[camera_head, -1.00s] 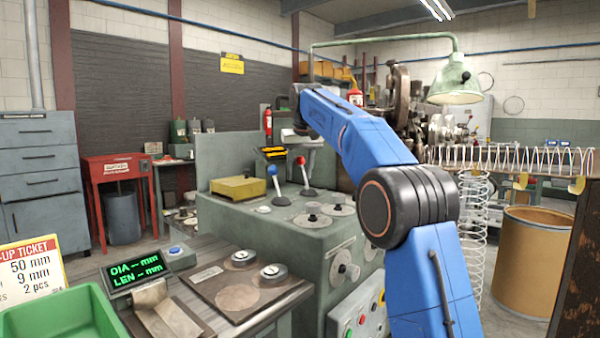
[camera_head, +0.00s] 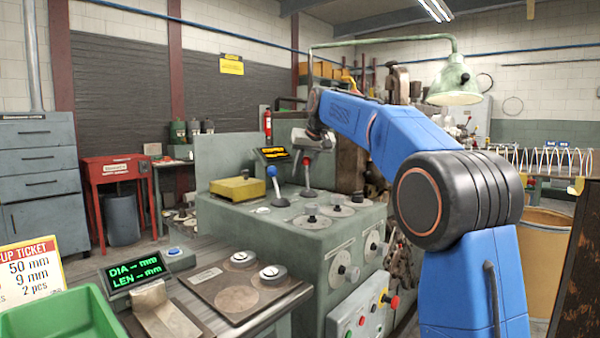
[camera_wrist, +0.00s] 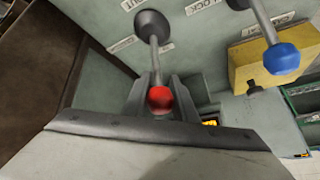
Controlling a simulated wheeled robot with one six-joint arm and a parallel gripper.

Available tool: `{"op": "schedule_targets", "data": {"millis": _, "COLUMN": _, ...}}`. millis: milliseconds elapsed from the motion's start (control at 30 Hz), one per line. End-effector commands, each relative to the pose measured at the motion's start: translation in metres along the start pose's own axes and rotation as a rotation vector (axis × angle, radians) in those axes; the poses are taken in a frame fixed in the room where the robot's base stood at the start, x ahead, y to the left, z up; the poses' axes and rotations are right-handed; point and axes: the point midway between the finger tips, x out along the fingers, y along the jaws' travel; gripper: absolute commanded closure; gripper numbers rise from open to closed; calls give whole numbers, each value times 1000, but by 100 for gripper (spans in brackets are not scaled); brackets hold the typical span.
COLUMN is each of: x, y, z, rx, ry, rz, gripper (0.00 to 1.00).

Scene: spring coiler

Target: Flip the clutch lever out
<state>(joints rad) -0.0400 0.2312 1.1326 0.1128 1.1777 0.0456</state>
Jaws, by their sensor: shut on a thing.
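The red-knobbed lever (camera_wrist: 159,99) stands between the two dark fingers of my gripper (camera_wrist: 160,92) in the wrist view. The fingers are shut on it just around the red knob. Its thin stalk runs to a round dark base on the green machine top. In the head view the lever's stalk (camera_head: 307,176) rises almost upright to my gripper (camera_head: 308,150), which mostly hides the knob. A blue-knobbed lever (camera_head: 272,172) stands to its left; it also shows in the wrist view (camera_wrist: 281,58). Plates beside the levers carry partly readable words, one reading "LOCK".
A yellow block (camera_head: 238,188) sits left of the levers on the green machine (camera_head: 290,240). A small orange-lit display (camera_head: 272,154) is behind them. Dials (camera_head: 311,220) lie in front. A green lamp (camera_head: 455,85) hangs at the right.

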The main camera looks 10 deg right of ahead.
Motion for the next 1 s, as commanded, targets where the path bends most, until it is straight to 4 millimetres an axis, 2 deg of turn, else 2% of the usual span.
{"op": "schedule_targets", "data": {"millis": 233, "x": -14, "y": 11, "z": 9, "rx": 48, "ry": 159, "rz": -101, "gripper": 100}}
{"op": "schedule_targets", "data": {"millis": 500, "x": -21, "y": 17, "z": 16, "rx": 82, "ry": 286, "rz": -184, "gripper": 100}}
{"op": "schedule_targets", "data": {"millis": 1000, "x": -25, "y": 21, "z": 21, "rx": 105, "ry": 378, "rz": -246, "gripper": 100}}
